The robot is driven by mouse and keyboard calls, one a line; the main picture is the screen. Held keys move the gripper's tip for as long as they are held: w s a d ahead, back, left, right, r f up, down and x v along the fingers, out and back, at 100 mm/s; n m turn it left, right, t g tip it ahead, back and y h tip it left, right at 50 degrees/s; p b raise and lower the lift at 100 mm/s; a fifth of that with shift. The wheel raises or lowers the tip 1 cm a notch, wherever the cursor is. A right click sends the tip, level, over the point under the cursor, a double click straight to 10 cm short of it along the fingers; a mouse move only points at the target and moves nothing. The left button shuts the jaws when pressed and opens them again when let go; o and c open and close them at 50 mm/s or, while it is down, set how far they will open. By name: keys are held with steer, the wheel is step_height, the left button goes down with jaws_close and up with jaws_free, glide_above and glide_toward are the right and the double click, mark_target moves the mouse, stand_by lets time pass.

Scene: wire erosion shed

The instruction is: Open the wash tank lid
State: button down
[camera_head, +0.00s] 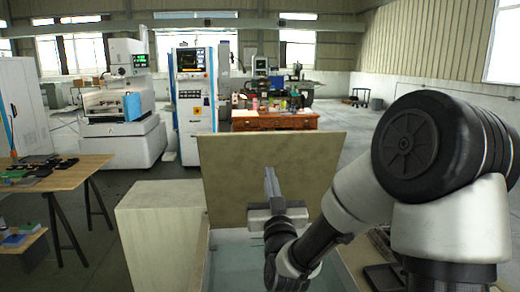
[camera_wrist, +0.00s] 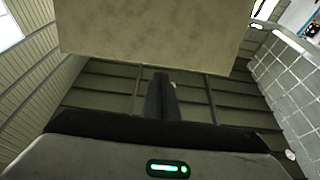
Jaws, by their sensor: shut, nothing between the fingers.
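The wash tank lid (camera_head: 235,168) is a flat beige panel standing nearly upright at the back of the tank in the head view. The wash tank (camera_head: 224,244) is below it, with its opening exposed and pale bluish inside. My gripper (camera_head: 270,177) is in front of the lid with its fingers pointing up, shut and empty. Whether the fingers touch the lid I cannot tell. In the wrist view the lid (camera_wrist: 155,30) fills the upper middle, above the closed fingers (camera_wrist: 161,95). My arm hides the right part of the tank.
A pale block-like cabinet (camera_head: 160,235) stands directly left of the tank. A wooden table (camera_head: 60,172) with dark parts is at the left. A cluttered wooden desk (camera_head: 275,119) and machines (camera_head: 193,100) stand farther back. Open floor lies between the table and the cabinet.

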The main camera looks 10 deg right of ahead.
mark_target(263, 139)
steer(key=p+x, duration=0.2)
steer(key=x, duration=1.1)
steer(key=shift+r, duration=0.1)
